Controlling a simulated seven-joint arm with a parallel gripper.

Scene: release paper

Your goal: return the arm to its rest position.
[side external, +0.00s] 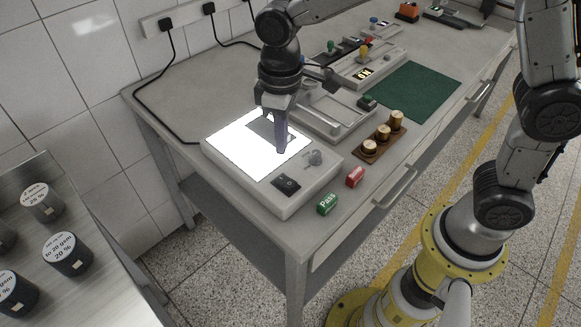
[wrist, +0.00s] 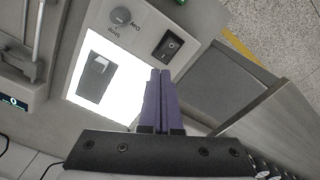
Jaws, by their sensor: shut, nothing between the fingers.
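My gripper (side external: 282,150) has purple fingers pointing down over the light box (side external: 285,207). The fingers (wrist: 160,74) are together with nothing between them. They appear above the lit panel (side external: 226,143) near its knob-side edge; I cannot tell the exact height. A grey rectangular piece (side external: 260,126) lies on the bright panel, partly hidden by the gripper in the side view. In the wrist view the grey piece (wrist: 96,78) lies flat on the white panel, left of the fingers and apart from them, with a lighter small patch on it.
The box has a knob (side external: 314,158) and a black switch (side external: 286,184). Green "Pass" (side external: 327,204) and red (side external: 355,177) blocks sit beside it. A wooden holder with brass weights (side external: 370,147), a grey tray device (side external: 330,115) and a green mat (side external: 410,90) stand to the right.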

